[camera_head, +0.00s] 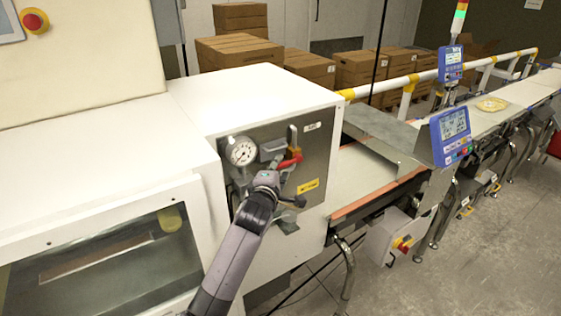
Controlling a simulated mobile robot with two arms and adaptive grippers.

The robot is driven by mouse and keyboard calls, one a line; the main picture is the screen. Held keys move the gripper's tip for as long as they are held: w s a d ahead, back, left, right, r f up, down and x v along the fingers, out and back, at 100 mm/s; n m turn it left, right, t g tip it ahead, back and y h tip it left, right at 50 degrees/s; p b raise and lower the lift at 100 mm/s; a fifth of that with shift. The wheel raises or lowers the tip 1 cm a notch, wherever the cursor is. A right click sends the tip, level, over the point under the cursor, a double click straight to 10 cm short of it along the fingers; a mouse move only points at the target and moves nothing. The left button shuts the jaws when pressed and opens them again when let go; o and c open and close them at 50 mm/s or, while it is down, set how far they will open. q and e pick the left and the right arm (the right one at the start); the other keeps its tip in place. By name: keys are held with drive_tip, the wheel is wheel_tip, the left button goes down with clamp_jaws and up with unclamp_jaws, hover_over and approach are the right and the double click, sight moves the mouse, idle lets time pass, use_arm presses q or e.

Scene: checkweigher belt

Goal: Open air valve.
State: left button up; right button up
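The air valve's red handle (290,160) is on the steel panel (315,150) on the front of the white machine housing, right of a round pressure gauge (241,152). My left arm reaches up from the bottom, and my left gripper (288,200) is in front of the panel, just below the red handle. The wrist covers the lower part of the panel and perhaps some fittings there. The fingers are small and dark, and I cannot tell whether they are apart or touching anything. My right gripper is out of view.
A conveyor belt (362,178) with orange edges runs right of the panel, with a blue display (450,135) beside it. A box with a red and yellow switch (402,243) hangs below. A clear window (105,262) is at left. Cardboard boxes (238,51) stand behind. Floor is free at lower right.

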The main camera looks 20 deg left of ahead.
use_arm(q)
drive_tip(key=shift+w+f, duration=0.2)
drive_tip(key=shift+w, duration=0.9)
clamp_jaws()
